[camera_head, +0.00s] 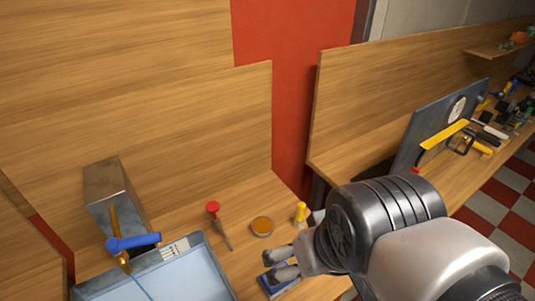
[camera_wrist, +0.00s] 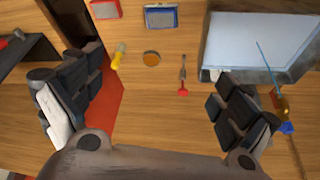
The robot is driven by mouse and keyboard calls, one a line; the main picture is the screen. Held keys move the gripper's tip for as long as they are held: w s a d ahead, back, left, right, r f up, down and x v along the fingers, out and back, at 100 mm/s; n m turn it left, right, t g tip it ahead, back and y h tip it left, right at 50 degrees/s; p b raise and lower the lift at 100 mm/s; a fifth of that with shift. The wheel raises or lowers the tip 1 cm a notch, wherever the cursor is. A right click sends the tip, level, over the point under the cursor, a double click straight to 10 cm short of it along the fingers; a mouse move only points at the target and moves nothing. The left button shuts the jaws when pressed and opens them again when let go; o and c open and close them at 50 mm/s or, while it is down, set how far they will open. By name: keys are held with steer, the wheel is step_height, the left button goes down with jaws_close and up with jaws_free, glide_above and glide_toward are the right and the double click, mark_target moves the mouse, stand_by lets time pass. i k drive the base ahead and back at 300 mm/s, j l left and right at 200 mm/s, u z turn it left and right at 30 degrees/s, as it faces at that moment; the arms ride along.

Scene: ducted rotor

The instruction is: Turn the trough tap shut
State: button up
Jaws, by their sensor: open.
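The trough tap has a brass body and a blue lever handle (camera_head: 135,241). It hangs from a grey metal block (camera_head: 108,184) over the pale trough (camera_head: 212,262) at the lower left of the head view. A thin blue stream runs from the spout into the trough. In the wrist view the blue handle (camera_wrist: 286,128) is at the right, just past my right finger, and the trough (camera_wrist: 213,45) is at the upper right. My gripper (camera_head: 272,267) is open and empty, above the bench and well to the right of the tap. In the wrist view my gripper (camera_wrist: 158,103) has its fingers wide apart.
A blue tray (camera_head: 268,284) is by my gripper. A wooden back panel (camera_head: 200,130) stands behind.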

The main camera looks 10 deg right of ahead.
mark_target(115, 246)
steer(key=u, duration=1.3)
